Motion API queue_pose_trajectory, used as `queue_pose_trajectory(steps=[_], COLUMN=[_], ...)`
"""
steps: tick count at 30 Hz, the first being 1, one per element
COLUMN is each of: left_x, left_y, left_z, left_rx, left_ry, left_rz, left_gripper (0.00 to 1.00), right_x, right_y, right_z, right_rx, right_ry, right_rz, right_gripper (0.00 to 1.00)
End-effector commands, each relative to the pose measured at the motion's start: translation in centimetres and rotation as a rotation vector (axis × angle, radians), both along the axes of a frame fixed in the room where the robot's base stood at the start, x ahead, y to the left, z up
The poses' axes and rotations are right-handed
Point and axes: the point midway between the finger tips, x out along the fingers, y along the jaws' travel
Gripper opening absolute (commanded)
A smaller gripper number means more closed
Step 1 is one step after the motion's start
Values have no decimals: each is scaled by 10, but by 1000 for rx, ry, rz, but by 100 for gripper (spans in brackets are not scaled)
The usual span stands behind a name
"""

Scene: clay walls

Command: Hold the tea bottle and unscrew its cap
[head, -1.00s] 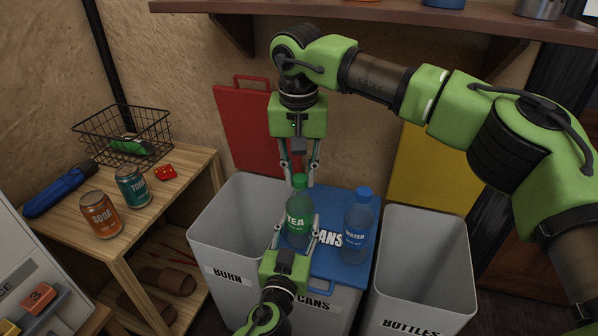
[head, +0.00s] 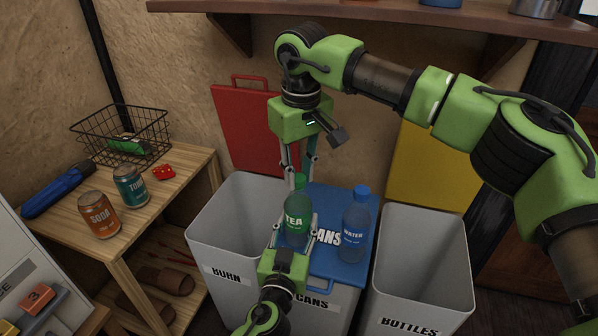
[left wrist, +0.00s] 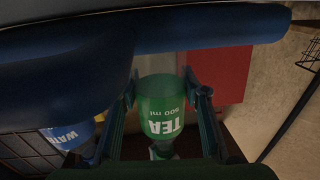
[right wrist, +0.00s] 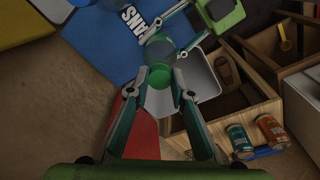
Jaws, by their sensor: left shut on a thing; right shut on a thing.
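The green tea bottle (head: 297,222) stands upright above the blue lid of the cans bin. It shows upside down in the left wrist view (left wrist: 161,108). My left gripper (head: 298,230) reaches in from below and is shut on the bottle's body, one finger on each side. The green cap (head: 299,181) is at the bottle's top. My right gripper (head: 299,174) points down from above and is shut on the cap; in the right wrist view its fingertips flank the cap (right wrist: 160,77). I cannot tell whether the cap has loosened.
A blue-capped water bottle (head: 355,226) stands close to the right on the blue lid (head: 330,264). Open bins stand left (head: 236,200) and right (head: 420,240). A wooden table (head: 150,205) at left holds cans and a wire basket (head: 122,135). A shelf (head: 400,14) runs above.

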Motion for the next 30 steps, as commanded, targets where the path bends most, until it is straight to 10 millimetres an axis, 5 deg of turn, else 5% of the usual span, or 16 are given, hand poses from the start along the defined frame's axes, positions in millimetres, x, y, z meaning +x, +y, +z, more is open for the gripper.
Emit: queue_pose_trajectory(steps=[30], left_x=[-1], left_y=[1], left_z=[-5], left_rx=[3], left_ry=[9], left_rz=[3], left_gripper=[0], right_x=[-2], right_y=[0], right_z=[22], right_rx=[0], right_ry=[1], right_rz=[-1], right_gripper=[0])
